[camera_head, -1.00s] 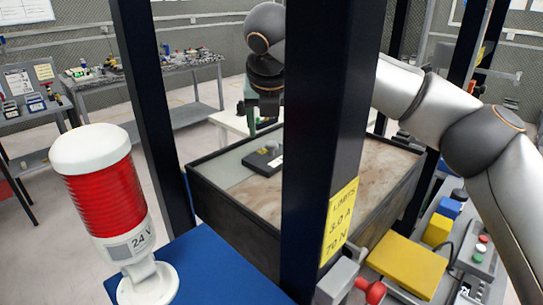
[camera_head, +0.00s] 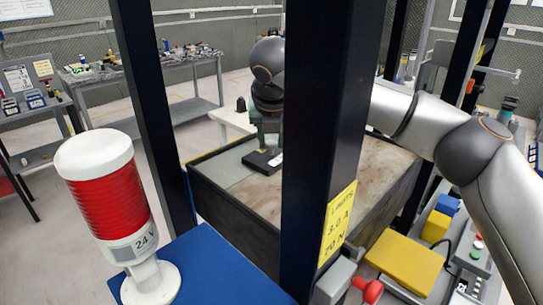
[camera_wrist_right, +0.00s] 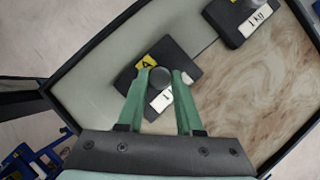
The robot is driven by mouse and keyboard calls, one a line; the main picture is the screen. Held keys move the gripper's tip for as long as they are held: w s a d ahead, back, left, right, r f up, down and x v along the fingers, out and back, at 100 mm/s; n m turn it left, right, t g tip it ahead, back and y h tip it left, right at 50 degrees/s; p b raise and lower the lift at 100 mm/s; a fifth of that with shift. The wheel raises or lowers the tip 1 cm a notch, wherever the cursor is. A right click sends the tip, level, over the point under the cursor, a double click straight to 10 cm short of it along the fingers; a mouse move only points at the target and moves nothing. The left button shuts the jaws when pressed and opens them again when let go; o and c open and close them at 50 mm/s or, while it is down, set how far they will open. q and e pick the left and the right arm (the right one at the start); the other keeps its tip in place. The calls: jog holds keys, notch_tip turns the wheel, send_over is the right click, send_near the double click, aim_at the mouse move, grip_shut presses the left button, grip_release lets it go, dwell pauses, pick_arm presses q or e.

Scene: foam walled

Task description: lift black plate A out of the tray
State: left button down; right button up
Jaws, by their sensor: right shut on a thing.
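Black plate A (camera_head: 261,163) lies in the dark-walled tray (camera_head: 235,222), on its grey floor part. In the right wrist view, plate A (camera_wrist_right: 185,66) carries a yellow A label, a white label and a round dark knob (camera_wrist_right: 160,78). My right gripper (camera_wrist_right: 160,84) has its green fingers on either side of the knob and is shut on it. In the head view the right gripper (camera_head: 268,138) comes down onto the plate from above. I cannot tell any gap under the plate. My left gripper is not in view.
Another black plate marked 1 kg (camera_wrist_right: 246,22) lies in the tray near plate A. A dark post (camera_head: 325,130) hides part of the tray in the head view. A red and white signal lamp (camera_head: 108,205) stands on a blue surface (camera_head: 215,270) in front.

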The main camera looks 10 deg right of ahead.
grip_shut()
dwell(0.8)
jog(key=shift+w+r, duration=0.1)
jog(key=shift+r, duration=0.1)
